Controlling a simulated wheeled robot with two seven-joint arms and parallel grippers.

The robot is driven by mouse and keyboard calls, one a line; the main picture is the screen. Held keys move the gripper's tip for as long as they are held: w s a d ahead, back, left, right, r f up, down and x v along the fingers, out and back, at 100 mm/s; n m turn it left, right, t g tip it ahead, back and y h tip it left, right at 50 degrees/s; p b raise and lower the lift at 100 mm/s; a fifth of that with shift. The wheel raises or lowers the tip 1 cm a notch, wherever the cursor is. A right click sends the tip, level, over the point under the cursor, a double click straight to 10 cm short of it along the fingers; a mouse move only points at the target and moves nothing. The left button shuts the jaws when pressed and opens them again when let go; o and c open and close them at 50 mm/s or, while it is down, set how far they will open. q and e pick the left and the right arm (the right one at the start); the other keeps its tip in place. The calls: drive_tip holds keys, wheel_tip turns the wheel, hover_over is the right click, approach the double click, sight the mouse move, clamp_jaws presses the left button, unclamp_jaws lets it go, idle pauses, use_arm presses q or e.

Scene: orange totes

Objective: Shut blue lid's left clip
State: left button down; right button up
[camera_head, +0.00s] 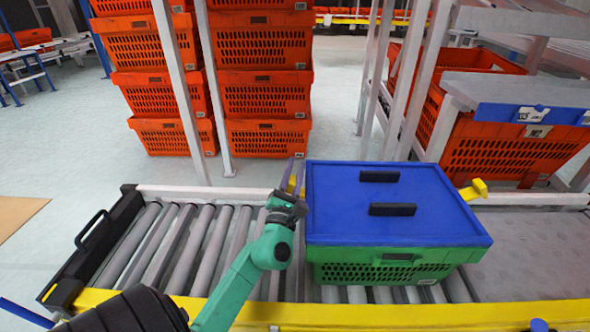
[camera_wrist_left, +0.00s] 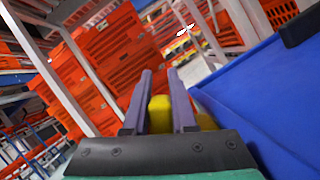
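The blue lid (camera_head: 345,215) lies on a green crate (camera_head: 345,272) on the roller conveyor and has two black handles. It also shows at the right of the left wrist view (camera_wrist_left: 265,105). My left gripper (camera_head: 295,175) is at the lid's left edge, its two purple fingers pointing away from me. In the left wrist view the fingers (camera_wrist_left: 161,95) stand apart, with the yellow left clip (camera_wrist_left: 160,115) showing in the gap. More yellow shows between the right finger and the lid. I cannot tell whether the fingers touch the clip. The yellow right clip (camera_head: 474,190) sticks outward. My right gripper is out of view.
Stacked orange totes (camera_head: 265,95) and grey posts stand behind the conveyor. Another orange tote (camera_head: 500,157) is on the right, beneath a grey shelf with a blue edge. The rollers (camera_head: 190,240) left of the crate are clear. A yellow rail (camera_head: 400,312) runs along the front.

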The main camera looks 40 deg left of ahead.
use_arm(q)
drive_tip(key=shift+f+n, duration=0.1)
drive_tip(key=shift+n, duration=0.2)
use_arm(e)
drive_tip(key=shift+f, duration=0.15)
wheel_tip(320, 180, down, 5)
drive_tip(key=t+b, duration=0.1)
drive_tip(key=b, duration=0.4)
use_arm(q)
drive_tip(key=shift+s+a+f+n+g+y+b, duration=0.35)
drive_tip(key=shift+n+y, duration=0.45)
drive_tip(key=shift+n, duration=0.85)
drive_tip(key=shift+s+a+f+n+g+y+b, duration=0.2)
drive_tip(key=shift+a+n+g+y, duration=0.45)
drive_tip(key=shift+n, duration=1.05)
drive_tip(key=shift+s+a+f+n+g+y+b, duration=0.15)
drive_tip(key=shift+s+f+n+g+y, duration=0.2)
drive_tip(key=shift+n+y, duration=0.95)
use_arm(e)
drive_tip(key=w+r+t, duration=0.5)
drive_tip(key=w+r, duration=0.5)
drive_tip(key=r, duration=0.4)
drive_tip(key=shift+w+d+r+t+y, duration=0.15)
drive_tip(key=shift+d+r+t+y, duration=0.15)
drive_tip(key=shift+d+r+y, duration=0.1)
use_arm(q)
drive_tip(key=shift+n+h, duration=0.35)
drive_tip(key=c, duration=0.7)
unclamp_jaws()
